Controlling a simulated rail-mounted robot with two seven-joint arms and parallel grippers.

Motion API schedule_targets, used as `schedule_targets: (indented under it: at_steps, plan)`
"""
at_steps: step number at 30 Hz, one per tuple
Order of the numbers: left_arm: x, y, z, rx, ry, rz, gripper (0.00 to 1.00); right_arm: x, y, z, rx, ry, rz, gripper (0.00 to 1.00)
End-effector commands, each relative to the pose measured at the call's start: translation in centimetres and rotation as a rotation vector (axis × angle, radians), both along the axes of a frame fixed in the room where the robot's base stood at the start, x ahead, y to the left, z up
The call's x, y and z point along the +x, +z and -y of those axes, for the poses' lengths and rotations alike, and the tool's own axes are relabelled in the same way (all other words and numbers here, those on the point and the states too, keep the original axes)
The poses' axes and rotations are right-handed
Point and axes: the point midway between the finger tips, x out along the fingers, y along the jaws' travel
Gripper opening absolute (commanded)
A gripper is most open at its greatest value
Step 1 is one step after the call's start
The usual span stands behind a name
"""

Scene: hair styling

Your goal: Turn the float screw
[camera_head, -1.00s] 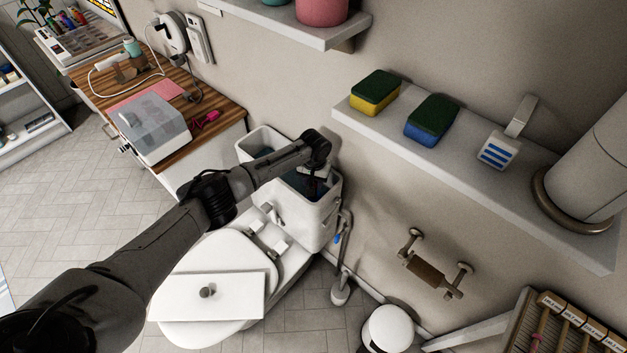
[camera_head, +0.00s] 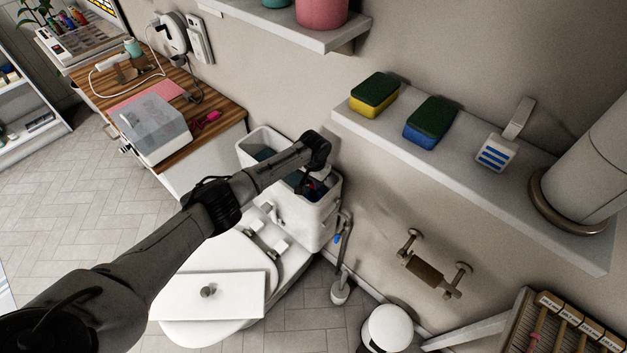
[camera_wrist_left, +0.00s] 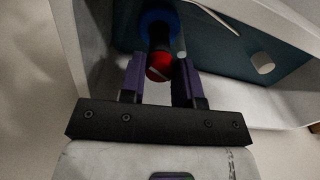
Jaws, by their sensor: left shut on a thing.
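The open toilet cistern (camera_head: 328,208) stands against the wall with dark water inside. My left gripper (camera_head: 309,184) reaches down into its right end. In the left wrist view, my left gripper (camera_wrist_left: 160,72) has its two purple-lined fingers on either side of the red screw head (camera_wrist_left: 158,68), and it is shut on this float screw. A blue round part (camera_wrist_left: 158,24) sits just beyond the red head, on a dark upright piece. A white rod with a pale cylinder (camera_wrist_left: 262,64) lies to the right inside the cistern. My right gripper is not in view.
The cistern lid (camera_head: 215,296) lies on the closed toilet seat. A wall shelf (camera_head: 470,150) with sponges juts out right of my left wrist. A wooden counter (camera_head: 205,125) stands to the left. A toilet brush (camera_head: 340,288) stands beside the toilet.

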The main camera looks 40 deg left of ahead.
Motion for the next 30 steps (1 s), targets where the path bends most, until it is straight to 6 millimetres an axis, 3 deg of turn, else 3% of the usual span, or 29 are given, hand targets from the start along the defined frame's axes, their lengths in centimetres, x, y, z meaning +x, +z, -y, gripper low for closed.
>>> schedule_targets:
  at_steps: [5,6,13,23,30]
  plan:
    - [0.0,0.0,0.0,0.000,0.001,-0.001,0.06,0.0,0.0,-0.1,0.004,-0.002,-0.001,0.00]
    - [0.0,0.0,0.0,0.000,0.001,-0.001,0.33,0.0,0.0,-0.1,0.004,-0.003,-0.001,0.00]
    - [0.0,0.0,0.0,0.000,0.002,0.000,0.55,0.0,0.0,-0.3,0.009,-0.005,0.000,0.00]
    - [0.0,0.5,0.0,0.000,0.001,0.002,0.56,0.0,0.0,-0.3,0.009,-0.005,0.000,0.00]
    - [0.1,4.0,0.0,0.000,0.000,0.005,0.56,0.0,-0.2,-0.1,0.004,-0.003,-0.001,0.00]
